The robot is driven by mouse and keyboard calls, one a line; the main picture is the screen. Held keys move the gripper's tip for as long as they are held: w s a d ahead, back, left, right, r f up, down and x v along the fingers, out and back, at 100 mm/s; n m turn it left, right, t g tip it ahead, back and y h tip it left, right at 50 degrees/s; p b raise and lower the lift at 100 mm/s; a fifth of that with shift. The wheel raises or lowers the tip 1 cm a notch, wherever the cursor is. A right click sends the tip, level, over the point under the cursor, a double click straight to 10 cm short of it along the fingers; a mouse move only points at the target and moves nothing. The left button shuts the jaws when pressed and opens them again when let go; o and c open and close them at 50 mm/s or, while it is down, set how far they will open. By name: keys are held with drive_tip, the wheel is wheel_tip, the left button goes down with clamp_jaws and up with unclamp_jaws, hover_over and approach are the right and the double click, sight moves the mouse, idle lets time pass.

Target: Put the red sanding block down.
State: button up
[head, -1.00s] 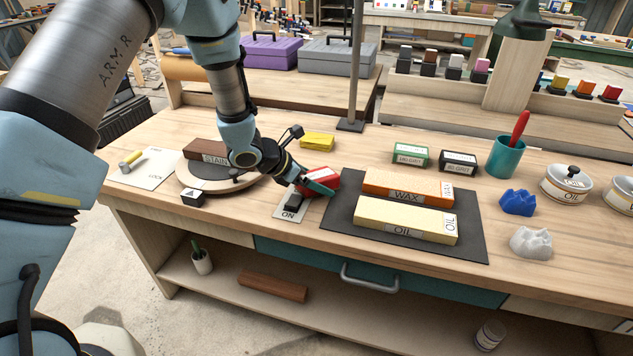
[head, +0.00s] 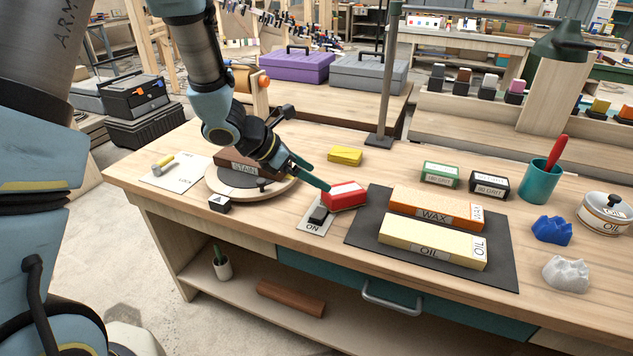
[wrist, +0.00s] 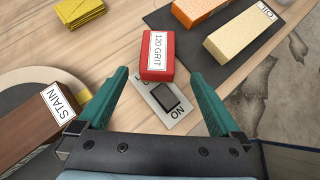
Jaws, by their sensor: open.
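My gripper (head: 310,177) is just to the left of the block in the head view. In the wrist view my gripper (wrist: 158,80) has its two green fingers spread wide, with the block ahead, beyond or level with the tips. Nothing is held. The switch on its plate (wrist: 163,98) shows between the fingers.
A wooden block labelled STAIN (head: 243,165) stands on a round turntable (head: 220,186) to the left. WAX (head: 435,205) and OIL (head: 430,243) blocks lie on the mat. A yellow block (head: 345,155) lies behind. A lamp post (head: 390,75) rises at the bench's back.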

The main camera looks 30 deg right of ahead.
drive_tip(key=shift+a+r, duration=0.1)
drive_tip(key=shift+a, duration=0.05)
drive_tip(key=a+r+m+t+y, duration=0.1)
drive_tip(key=a+m, duration=0.4)
drive_tip(key=a, duration=0.8)
drive_tip(key=w+a+r+m+t+y, duration=0.1)
drive_tip(key=a+r+m+y, duration=0.2)
drive_tip(key=a, duration=1.1)
drive_tip(key=w+a+r+m+t+y, duration=0.1)
drive_tip(key=a+r+m+y, duration=0.1)
drive_tip(key=a+m+y, duration=0.3)
drive_tip(key=a+m, duration=0.4)
drive_tip(key=a, duration=0.4)
drive_tip(key=shift+w+a+t, duration=0.15)
drive_tip(key=shift+a+t, duration=0.1)
drive_tip(key=shift+t, duration=0.05)
drive_tip(key=shift+r, duration=0.1)
